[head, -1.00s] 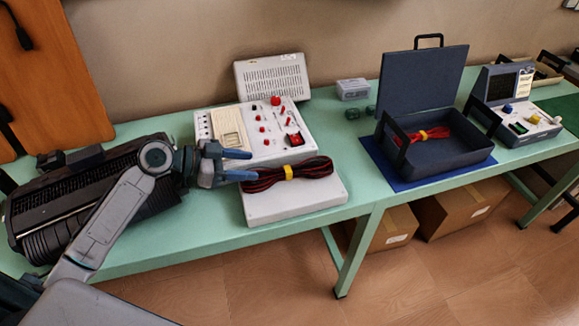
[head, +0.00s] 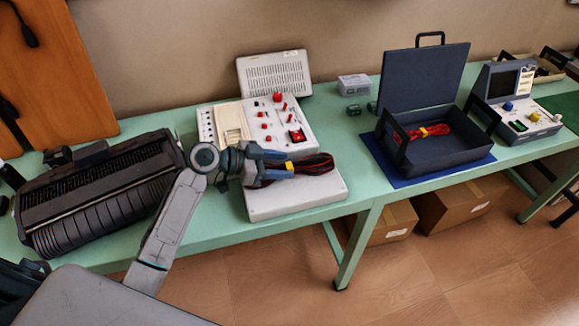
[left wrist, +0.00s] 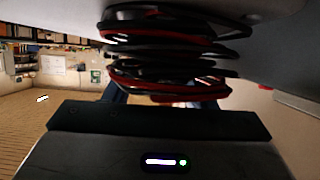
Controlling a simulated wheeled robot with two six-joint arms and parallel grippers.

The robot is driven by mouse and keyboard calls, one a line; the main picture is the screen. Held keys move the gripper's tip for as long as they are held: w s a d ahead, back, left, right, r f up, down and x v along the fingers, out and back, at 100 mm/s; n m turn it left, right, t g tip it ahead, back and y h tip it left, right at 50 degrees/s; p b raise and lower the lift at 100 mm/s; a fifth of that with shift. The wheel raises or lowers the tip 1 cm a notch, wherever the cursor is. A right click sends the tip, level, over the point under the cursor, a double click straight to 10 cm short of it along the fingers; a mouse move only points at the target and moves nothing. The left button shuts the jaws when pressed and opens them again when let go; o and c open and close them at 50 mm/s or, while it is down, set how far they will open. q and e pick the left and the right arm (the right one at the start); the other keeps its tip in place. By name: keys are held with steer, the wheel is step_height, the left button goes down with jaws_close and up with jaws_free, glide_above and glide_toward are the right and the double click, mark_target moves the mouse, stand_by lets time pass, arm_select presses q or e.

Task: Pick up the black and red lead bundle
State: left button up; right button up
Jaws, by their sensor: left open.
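The black and red lead bundle (head: 318,164) with a yellow tie lies on the pale flat front panel (head: 300,200) of the white instrument. My left gripper (head: 289,165) is open at the bundle's left half, its fingertips near the yellow tie. The gripper hides part of the bundle in the head view. In the left wrist view the coils (left wrist: 165,50) fill the upper middle, close to the camera, and hide much of the bluish fingers. I cannot tell whether the fingers touch the leads. My right gripper is not in view.
The white instrument (head: 262,120) with red knobs stands behind the bundle. A dark ribbed machine (head: 100,195) is at left. An open dark case (head: 440,155) on a blue mat holds another red bundle (head: 430,131). The green bench (head: 350,140) is clear between the instrument and the case.

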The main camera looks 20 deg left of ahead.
mark_target(281, 167)
arm_select(q)
steer(key=shift+w+d+f, duration=0.1)
steer(key=shift+d, duration=0.05)
steer(key=shift+c, duration=0.2)
jaws_close()
